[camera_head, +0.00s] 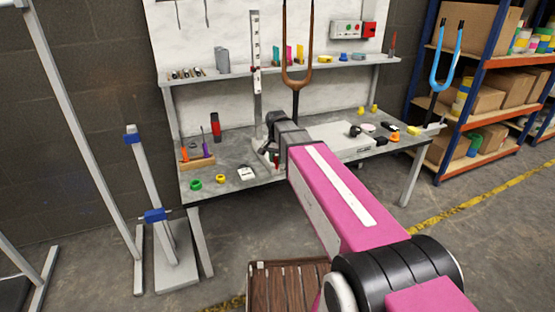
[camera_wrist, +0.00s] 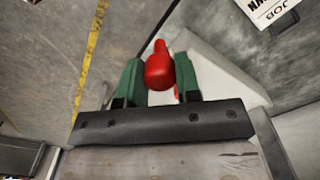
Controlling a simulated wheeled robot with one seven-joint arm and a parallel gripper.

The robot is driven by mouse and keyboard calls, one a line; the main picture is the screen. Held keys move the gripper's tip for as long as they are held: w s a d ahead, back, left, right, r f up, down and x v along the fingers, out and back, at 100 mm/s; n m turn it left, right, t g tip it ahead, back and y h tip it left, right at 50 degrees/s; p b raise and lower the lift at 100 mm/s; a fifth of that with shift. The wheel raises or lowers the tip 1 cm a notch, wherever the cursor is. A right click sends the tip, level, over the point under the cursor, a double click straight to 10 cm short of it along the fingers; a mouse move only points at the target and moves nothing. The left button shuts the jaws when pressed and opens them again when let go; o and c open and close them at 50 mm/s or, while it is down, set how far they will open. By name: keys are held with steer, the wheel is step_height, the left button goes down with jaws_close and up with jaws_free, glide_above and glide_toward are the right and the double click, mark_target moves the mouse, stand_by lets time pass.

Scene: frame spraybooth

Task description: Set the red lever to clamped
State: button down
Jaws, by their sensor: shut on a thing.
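The red lever (camera_wrist: 160,68) shows in the wrist view as a rounded red grip. It stands between the two green fingers of my gripper (camera_wrist: 158,84), which are shut on it. A pale body lies behind it, and a small red part shows beside the right finger. In the head view my gripper (camera_head: 270,148) is low over the middle of the workbench, at the foot of an upright scale (camera_head: 256,70). A small bit of red (camera_head: 277,160) shows there. My arm hides much of this spot, and I cannot read the lever's setting.
On the workbench (camera_head: 226,170), a wooden block with tools (camera_head: 197,163), a red cylinder (camera_head: 215,126) and a green ring (camera_head: 195,185) stand to the left. A fork (camera_head: 297,75) rises behind. A wooden slatted piece (camera_head: 285,284) stands in front.

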steer(key=shift+a, duration=0.1)
steer(key=c, duration=0.8)
jaws_free()
step_height(320, 180, up, 11)
steer(key=shift+f, duration=0.15)
